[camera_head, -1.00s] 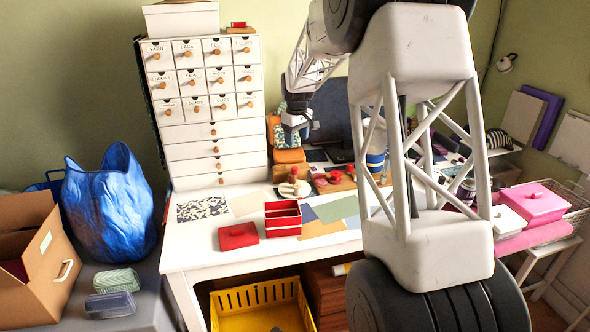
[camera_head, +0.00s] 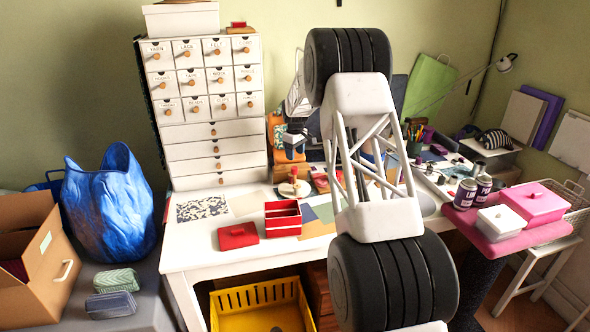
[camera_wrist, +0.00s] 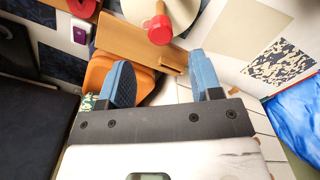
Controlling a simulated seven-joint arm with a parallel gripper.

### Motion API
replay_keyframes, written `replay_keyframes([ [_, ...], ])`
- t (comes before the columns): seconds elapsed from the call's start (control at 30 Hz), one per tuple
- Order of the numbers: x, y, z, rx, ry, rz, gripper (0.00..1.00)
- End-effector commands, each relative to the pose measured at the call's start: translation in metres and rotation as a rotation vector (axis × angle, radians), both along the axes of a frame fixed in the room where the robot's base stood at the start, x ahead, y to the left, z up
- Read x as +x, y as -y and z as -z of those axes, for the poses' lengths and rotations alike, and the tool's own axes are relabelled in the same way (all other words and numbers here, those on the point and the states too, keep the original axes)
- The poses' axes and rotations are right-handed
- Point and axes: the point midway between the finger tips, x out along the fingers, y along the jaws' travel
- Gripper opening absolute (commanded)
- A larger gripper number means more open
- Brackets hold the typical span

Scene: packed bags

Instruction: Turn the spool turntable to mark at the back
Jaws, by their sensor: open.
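The spool turntable appears to be the round cream disc (camera_head: 296,190) on the white table, right of the drawer cabinet. It also shows at the top of the wrist view (camera_wrist: 138,10), partly cut off. A red-topped peg (camera_wrist: 160,30) stands at its near edge in that view. My gripper (camera_wrist: 163,80) is open and empty, with its blue fingers spread apart. In the head view my gripper (camera_head: 293,150) is above and behind the disc, in front of the orange stack, and small. I see no contact with the disc. I cannot make out a back mark.
A wooden piece (camera_wrist: 138,47) lies between the fingers and the disc in the wrist view. The drawer cabinet (camera_head: 212,150) stands left. My arm hides part of the table's right side.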

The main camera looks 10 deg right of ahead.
Motion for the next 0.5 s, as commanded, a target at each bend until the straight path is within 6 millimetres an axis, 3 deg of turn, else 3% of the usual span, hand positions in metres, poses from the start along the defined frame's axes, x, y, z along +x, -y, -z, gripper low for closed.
replay_keyframes([
  [0.5, -0.0001, -0.0002, 0.0058, 0.000, -0.001, 0.000, 0.59],
])
